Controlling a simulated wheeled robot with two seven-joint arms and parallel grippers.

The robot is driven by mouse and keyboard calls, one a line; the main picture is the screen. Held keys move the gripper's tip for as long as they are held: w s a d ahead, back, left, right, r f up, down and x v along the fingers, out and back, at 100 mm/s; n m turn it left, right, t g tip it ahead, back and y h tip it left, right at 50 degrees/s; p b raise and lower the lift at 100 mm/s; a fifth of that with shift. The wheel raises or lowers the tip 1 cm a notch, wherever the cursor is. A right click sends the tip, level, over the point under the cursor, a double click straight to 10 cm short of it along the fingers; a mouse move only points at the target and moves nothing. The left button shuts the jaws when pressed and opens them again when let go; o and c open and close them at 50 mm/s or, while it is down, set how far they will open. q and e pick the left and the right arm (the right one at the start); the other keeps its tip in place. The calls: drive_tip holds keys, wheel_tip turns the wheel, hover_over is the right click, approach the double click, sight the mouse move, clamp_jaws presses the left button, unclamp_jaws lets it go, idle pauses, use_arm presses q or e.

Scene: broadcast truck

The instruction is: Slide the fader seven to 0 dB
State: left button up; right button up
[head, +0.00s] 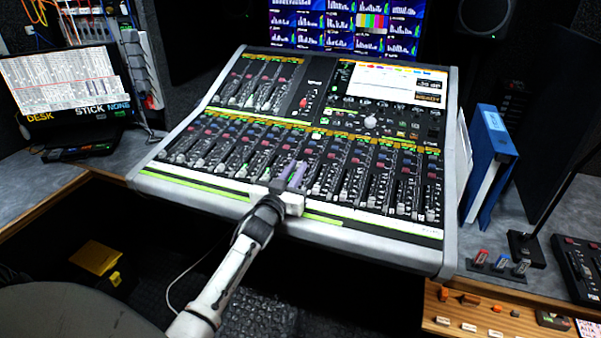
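The mixing console (160,182) fills the middle of the head view, with a long lower row of faders across its front. My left gripper (293,172) reaches over the console's front edge to the middle of that row. Its two purple fingers are a little apart, pointing up the panel among the fader strips. I see nothing clearly held between them. Fader seven cannot be told apart for sure; the channel numbers are too small to read, and the gripper covers part of the strips here. My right gripper is not in view.
A screen (370,80) is set into the console's upper right, with a multiview monitor (345,25) behind. A laptop-like display (65,85) stands left. A blue binder (490,150) and a microphone stand (527,248) are at right. Small switches (500,263) sit on the right desk.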

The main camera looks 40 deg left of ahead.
use_arm(q)
drive_tip(key=o, duration=0.3)
drive_tip(key=shift+o, duration=0.5)
drive_tip(key=v, duration=1)
drive_tip(key=shift+s+d, duration=0.1)
drive_tip(key=shift+s, duration=0.05)
